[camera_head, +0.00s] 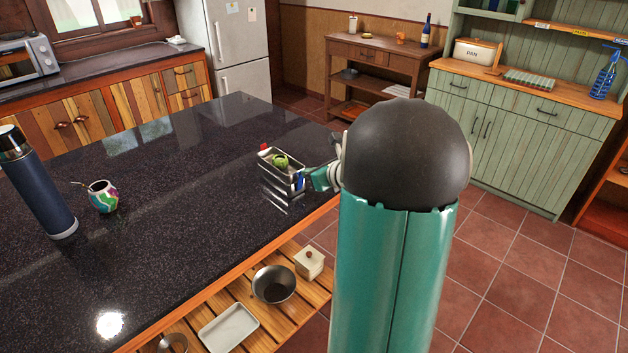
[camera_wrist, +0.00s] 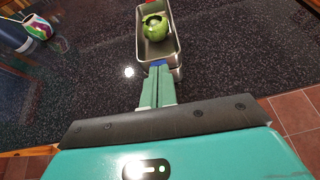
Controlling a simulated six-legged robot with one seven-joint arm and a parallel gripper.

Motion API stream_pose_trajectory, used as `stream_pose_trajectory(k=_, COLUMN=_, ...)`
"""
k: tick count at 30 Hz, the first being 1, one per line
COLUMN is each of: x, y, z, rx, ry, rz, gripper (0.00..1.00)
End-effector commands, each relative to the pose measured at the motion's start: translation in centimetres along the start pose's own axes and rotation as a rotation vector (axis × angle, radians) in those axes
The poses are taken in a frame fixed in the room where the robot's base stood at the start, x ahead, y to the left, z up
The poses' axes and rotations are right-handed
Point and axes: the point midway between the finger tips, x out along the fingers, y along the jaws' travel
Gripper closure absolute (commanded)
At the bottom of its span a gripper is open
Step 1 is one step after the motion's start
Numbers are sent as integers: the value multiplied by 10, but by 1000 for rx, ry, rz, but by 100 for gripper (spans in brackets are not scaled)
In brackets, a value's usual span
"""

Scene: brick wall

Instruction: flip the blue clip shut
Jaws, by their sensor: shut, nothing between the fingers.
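A small open metal box (camera_head: 275,183) stands on the dark counter in the head view, with a round green item (camera_head: 281,161) inside. It also shows in the wrist view (camera_wrist: 173,55). A blue clip (camera_head: 299,181) is at the box's near right end. In the wrist view the blue clip (camera_wrist: 158,63) is a small strip just beyond my fingertips, partly hidden by them. My gripper (camera_wrist: 158,70) is shut and empty, with its fingers pointing at this end of the box. I cannot tell whether the fingertips touch the clip. The clip's exact position is too small to read.
A red part (camera_head: 264,150) shows at the box's far end. A colourful cup (camera_head: 103,196) and a dark blue flask (camera_head: 40,190) stand on the left of the counter. The counter between them and the box is clear. A lower shelf holds a bowl (camera_head: 273,284) and a tray (camera_head: 228,327).

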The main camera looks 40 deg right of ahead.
Motion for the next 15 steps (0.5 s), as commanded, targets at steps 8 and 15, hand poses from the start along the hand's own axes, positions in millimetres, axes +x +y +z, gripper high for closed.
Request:
stream_pose_trajectory(k=8, x=4, y=2, z=5, rx=1, ry=-1, rz=2, gripper=100)
stream_pose_trajectory(k=15, x=1, y=3, z=10, rx=-1, ry=-2, rz=2, gripper=100)
